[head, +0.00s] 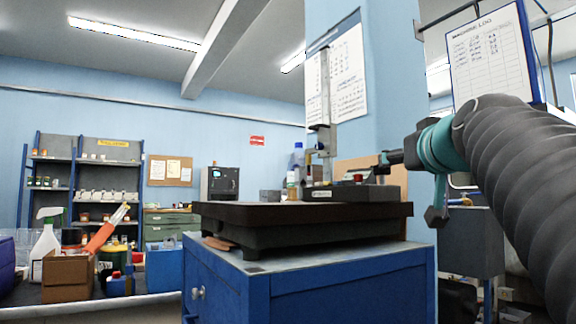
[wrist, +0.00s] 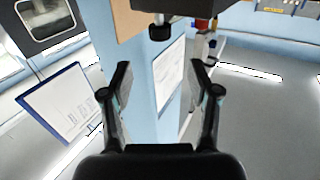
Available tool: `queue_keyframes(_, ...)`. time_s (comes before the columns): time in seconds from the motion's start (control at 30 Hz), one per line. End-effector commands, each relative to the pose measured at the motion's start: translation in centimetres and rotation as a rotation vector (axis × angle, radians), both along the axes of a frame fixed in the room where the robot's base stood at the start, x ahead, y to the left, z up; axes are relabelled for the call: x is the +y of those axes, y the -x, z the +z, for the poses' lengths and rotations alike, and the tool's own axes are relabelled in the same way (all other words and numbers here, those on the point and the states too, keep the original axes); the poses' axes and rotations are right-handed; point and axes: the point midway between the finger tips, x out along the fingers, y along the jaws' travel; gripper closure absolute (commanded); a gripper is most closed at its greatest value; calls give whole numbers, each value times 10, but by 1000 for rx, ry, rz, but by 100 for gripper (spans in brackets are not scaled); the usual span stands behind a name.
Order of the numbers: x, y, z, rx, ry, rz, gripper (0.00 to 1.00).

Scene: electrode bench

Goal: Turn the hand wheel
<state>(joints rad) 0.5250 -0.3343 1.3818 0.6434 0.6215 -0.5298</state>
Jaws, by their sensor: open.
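My gripper (head: 384,163) is at the right end of the dark slab, beside a low grey device with a red button (head: 357,178). In the wrist view my gripper (wrist: 160,72) is open, its two fingers spread with nothing between them. A small black knob (wrist: 160,32) under a dark block shows at the top of the wrist view, past the fingertips and apart from them. I cannot tell for sure whether this knob is the hand wheel. No other wheel shows clearly; my gripper and arm hide part of the device.
The dark slab (head: 300,212) rests on a blue cabinet (head: 310,285). A tall gauge stand (head: 326,110) and bottles stand at its back, near a light blue pillar (head: 390,60). A clipboard (head: 490,55) hangs at upper right. A cluttered bench with a spray bottle (head: 45,245) is at left.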

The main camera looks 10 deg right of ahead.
Motion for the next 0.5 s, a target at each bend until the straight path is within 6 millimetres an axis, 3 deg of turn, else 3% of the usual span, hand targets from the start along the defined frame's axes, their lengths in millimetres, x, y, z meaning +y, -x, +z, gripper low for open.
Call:
queue_keyframes(0.37, -8, 1, 3, 3, -1, -17, 39)
queue_keyframes(0.47, -40, -11, -2, 36, -22, -64, 39)
queue_keyframes(0.5, -60, -19, -7, 54, -35, -92, 39)
